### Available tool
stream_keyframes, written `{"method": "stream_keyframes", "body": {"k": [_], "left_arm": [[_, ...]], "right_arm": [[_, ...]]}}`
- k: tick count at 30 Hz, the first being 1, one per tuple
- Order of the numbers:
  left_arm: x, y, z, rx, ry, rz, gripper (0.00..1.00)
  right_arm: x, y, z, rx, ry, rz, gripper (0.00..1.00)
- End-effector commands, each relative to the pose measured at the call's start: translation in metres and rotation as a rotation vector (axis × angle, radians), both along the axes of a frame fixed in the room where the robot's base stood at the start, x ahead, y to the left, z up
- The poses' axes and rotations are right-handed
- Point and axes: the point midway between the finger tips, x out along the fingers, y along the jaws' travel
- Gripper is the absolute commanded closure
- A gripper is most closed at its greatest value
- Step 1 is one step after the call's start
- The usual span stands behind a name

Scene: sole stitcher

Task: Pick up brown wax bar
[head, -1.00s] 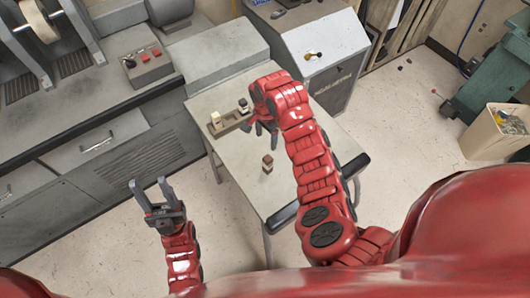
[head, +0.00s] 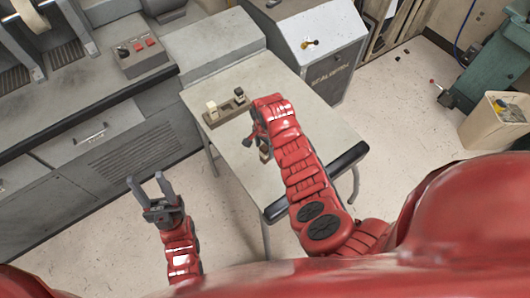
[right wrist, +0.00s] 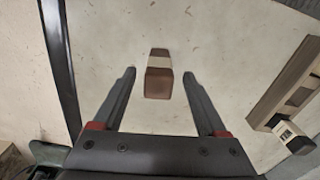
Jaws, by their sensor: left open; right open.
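The brown wax bar (right wrist: 158,84) has a pale band around its middle and sits on the grey table (head: 225,155). In the right wrist view it lies between the tips of my open right gripper (right wrist: 159,74), with a gap on both sides. In the head view my right gripper (head: 256,146) is over the table and hides most of the bar (head: 265,153). My left gripper (head: 146,178) is open and empty, off the table's left side above the floor.
A narrow wooden tray (head: 222,113) holding a pale block (head: 211,108) and a black-topped block (head: 239,94) stands at the table's far end. It also shows at right in the right wrist view (right wrist: 288,82). A grey control box (head: 138,57) stands on the machine at left.

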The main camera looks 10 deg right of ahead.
Motion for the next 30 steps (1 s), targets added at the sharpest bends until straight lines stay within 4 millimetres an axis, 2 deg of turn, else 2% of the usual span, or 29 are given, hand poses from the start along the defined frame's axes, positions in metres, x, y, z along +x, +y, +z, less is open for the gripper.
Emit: {"method": "stream_keyframes", "body": {"k": [4,9,18,20,30], "left_arm": [[0.000,0.000,0.003,0.000,0.000,0.000,0.50],[0.000,0.000,0.004,0.000,0.000,0.000,0.50],[0.000,0.000,0.004,0.000,0.000,0.000,0.50],[0.000,0.000,0.004,0.000,0.000,0.000,0.50],[0.000,0.000,0.004,0.000,0.000,0.000,0.50]], "right_arm": [[-0.001,-0.001,-0.017,0.001,0.005,-0.002,0.25],[-0.001,-0.002,-0.028,0.000,0.002,-0.001,0.25],[0.000,-0.002,-0.031,0.000,0.000,0.000,0.25],[0.000,-0.002,-0.031,0.000,0.000,0.000,0.34],[-0.001,-0.002,-0.030,0.000,0.001,0.000,0.95]]}}
